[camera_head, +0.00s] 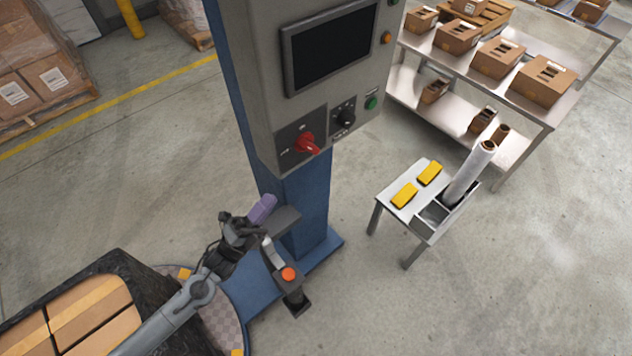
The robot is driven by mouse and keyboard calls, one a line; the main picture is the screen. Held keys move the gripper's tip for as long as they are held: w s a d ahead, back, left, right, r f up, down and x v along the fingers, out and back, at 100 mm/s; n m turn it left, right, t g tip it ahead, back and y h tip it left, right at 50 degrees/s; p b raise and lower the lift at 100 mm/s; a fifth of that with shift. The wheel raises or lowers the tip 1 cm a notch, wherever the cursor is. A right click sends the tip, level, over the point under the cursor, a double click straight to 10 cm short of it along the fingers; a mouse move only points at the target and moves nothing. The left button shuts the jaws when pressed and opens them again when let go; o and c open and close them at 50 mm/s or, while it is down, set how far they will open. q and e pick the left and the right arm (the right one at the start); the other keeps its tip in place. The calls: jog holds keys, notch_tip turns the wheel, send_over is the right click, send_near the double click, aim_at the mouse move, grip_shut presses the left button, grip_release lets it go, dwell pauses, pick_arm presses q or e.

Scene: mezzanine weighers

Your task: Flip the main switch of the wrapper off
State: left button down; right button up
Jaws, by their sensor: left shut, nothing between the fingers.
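The wrapper is a blue column (306,205) with a grey control panel (258,65) on it. The main switch (305,143) is a red rotary handle on a dark plate low on the panel's front. Its handle slants down to the right; the small labels around it are too small to read. My left gripper (243,230) is dark and shut, with nothing held. It is below and left of the switch, clearly apart from it. A purple object (262,208) shows right at the gripper by a grey ledge; whether they touch I cannot tell. My right gripper is out of view.
Right of the switch are a black knob (346,117) and a green button (371,103); a dark screen (330,46) is above. An orange-red button (288,274) tops a low unit beneath. A small table (398,212) and a bench with boxes (520,100) stand right.

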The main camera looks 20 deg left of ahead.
aim_at(308, 145)
pick_arm(q)
notch_tip(308, 145, down, 2)
jog(key=shift+f+b, duration=0.25)
jog(key=shift+b, duration=0.4)
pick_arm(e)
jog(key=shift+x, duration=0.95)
pick_arm(q)
jog(key=shift+w+d+r, duration=0.1)
jog(key=x, duration=1.3)
jog(key=shift+w+d+r, duration=0.1)
jog(key=shift+w+r, duration=0.1)
jog(key=shift+w, duration=0.1)
